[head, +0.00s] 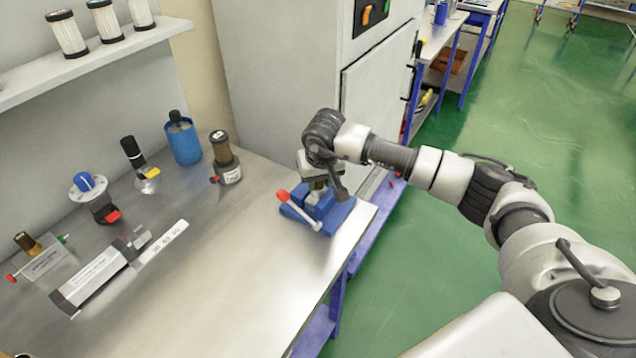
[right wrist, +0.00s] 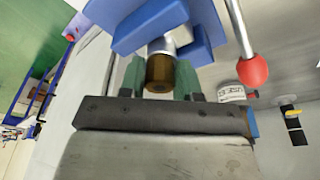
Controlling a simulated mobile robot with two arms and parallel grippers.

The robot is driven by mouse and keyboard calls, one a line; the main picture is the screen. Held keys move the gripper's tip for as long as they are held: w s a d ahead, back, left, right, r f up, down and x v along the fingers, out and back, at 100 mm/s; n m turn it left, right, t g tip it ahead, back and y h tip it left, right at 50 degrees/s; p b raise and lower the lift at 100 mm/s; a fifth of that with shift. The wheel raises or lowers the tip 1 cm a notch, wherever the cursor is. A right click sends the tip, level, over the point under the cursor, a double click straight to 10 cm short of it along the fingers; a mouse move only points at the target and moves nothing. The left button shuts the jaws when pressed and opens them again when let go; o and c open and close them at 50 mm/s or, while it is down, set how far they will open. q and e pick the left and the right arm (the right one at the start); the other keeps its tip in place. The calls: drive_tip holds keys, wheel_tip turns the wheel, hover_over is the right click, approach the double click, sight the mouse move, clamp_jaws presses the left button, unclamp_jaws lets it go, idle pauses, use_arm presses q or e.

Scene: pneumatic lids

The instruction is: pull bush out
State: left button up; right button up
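A blue vise (head: 325,213) stands near the right edge of the metal workbench. In the right wrist view, the vise (right wrist: 150,25) has a silver sleeve (right wrist: 161,46) between its blue jaws. A brown-bronze bush (right wrist: 160,74) protrudes from the sleeve towards my wrist. My right gripper (right wrist: 160,80) is at the vise, its green fingers on both sides of the bush with no clear gap. It looks shut on the bush. In the head view my right gripper (head: 322,180) is above the vise and partly hides the bush. My left gripper is not in view.
The vise lever has a red knob (head: 282,195) that sticks out left. On the workbench (head: 235,265) are a brown-topped filter unit (head: 225,160), a blue container (head: 183,140) and a long cylinder (head: 95,280). A grey cabinet (head: 285,80) stands behind. The bench's front is clear.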

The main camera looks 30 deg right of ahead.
drive_tip(key=c, duration=0.4)
drive_tip(key=shift+r, duration=0.1)
drive_tip(key=shift+r+p, duration=0.5)
drive_tip(key=shift+r, duration=0.7)
drive_tip(key=shift+r, duration=0.3)
drive_tip(key=shift+r+p, duration=1.3)
drive_tip(key=shift+r, duration=1.2)
